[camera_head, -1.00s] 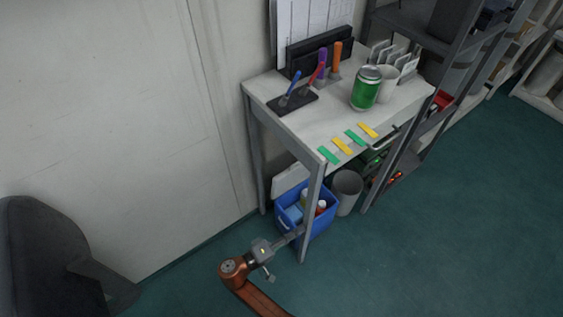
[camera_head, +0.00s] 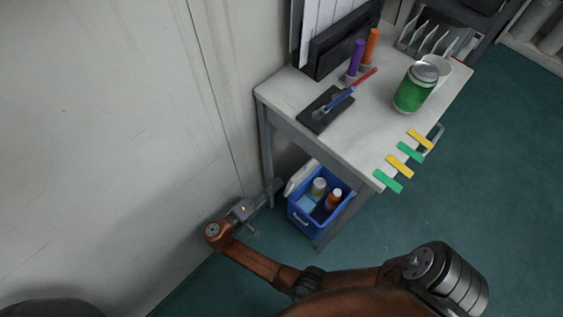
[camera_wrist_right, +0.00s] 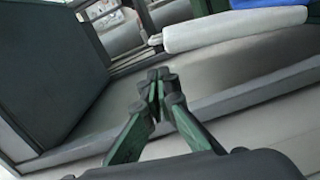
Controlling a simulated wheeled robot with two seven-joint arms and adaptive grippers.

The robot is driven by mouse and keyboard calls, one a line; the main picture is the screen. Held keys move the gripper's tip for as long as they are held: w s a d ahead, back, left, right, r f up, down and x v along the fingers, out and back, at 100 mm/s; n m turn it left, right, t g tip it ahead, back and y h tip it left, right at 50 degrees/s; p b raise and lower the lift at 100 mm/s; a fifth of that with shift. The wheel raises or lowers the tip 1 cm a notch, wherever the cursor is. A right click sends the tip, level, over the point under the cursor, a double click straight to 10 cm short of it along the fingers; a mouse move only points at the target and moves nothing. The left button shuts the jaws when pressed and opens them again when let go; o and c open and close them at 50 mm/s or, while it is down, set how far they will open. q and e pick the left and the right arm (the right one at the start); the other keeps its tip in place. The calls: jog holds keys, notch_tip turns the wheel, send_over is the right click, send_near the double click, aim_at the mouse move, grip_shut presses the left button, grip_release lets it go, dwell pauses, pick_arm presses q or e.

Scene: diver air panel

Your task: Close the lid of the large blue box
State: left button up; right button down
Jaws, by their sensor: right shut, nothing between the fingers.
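The large blue box (camera_head: 318,222) stands on the floor under the small table. Its pale lid (camera_head: 300,178) is open, tilted up on the wall side, and bottles show inside. My right gripper (camera_head: 277,186) is shut and empty, low between the wall and the lid, close to the lid's outer side and a table leg. In the right wrist view my shut fingers (camera_wrist_right: 160,88) point toward a pale slab (camera_wrist_right: 235,28), which looks like the lid, with blue behind it. A gap seems to lie between them. My left gripper is out of view.
The table (camera_head: 350,140) stands over the box, its legs close to the gripper. On top are a green can (camera_head: 415,88), a pen holder (camera_head: 325,108) and coloured strips (camera_head: 400,165). The wall (camera_head: 110,120) is close on the left. Green floor lies clear at right.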

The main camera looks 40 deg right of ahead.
aim_at(309, 168)
jog(key=d+b, duration=0.1)
jog(key=d, duration=0.8)
jog(key=shift+s+d, duration=0.1)
jog(key=shift+s, duration=0.05)
jog(key=shift+d+r, duration=0.1)
jog(key=shift+d, duration=0.35)
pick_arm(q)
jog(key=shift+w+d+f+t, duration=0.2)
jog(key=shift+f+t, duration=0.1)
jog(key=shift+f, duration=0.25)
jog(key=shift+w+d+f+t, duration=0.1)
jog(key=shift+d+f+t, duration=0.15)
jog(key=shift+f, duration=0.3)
